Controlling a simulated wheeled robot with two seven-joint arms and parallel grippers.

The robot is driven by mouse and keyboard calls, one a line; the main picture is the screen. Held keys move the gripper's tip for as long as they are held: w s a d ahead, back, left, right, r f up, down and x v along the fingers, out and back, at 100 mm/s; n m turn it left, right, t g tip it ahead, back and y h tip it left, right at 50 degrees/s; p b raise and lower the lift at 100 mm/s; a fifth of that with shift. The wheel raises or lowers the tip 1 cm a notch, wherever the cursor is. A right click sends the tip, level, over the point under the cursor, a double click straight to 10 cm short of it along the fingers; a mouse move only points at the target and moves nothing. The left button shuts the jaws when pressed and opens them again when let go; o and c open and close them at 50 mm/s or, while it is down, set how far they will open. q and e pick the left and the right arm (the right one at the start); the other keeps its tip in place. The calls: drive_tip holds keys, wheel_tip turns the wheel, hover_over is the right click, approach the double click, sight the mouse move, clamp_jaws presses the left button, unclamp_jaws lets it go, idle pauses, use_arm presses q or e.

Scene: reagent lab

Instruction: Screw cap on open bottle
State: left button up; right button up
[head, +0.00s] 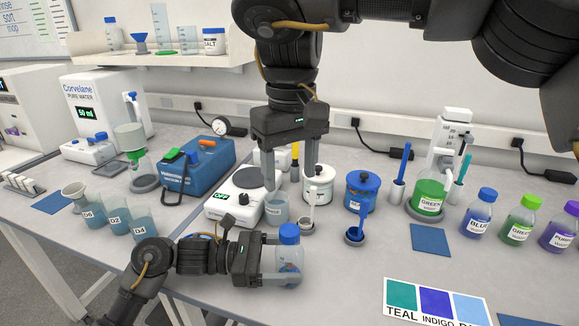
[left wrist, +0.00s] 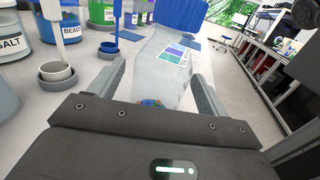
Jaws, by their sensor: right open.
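A clear bottle (head: 290,272) with small coloured bits inside stands upright at the front of the bench. A blue cap (head: 289,233) sits on its mouth; I cannot tell how tight it is. My left gripper (head: 287,264) has its fingers on both sides of the bottle body and is shut on it. The left wrist view shows the bottle (left wrist: 160,75) between the fingers, with the blue cap (left wrist: 180,14) at the top edge. My right gripper (head: 290,190) points down, open and empty, behind and above the cap.
A labelled beaker (head: 277,209) stands by the right gripper's left finger, before the hotplate (head: 233,207). A white jar (head: 318,184), a blue-lidded jar (head: 362,190) and a blue scoop in a holder (head: 355,236) stand right. Beakers (head: 118,220) stand left. A colour card (head: 435,302) lies front right.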

use_arm(q)
drive_tip(key=shift+a, duration=0.1)
drive_tip(key=shift+a+f, duration=0.1)
drive_tip(key=shift+a, duration=0.2)
drive_tip(key=a+b, duration=0.3)
drive_tip(key=a, duration=0.5)
drive_tip(key=shift+w+a+f, duration=0.1)
drive_tip(key=shift+a, duration=0.25)
use_arm(e)
wheel_tip(320, 180, down, 4)
drive_tip(key=shift+r, duration=0.25)
use_arm(q)
drive_tip(key=shift+a+r+b, duration=0.2)
drive_tip(key=shift+a+b, duration=0.2)
drive_tip(key=shift+a, duration=0.3)
use_arm(e)
drive_tip(key=shift+f, duration=0.15)
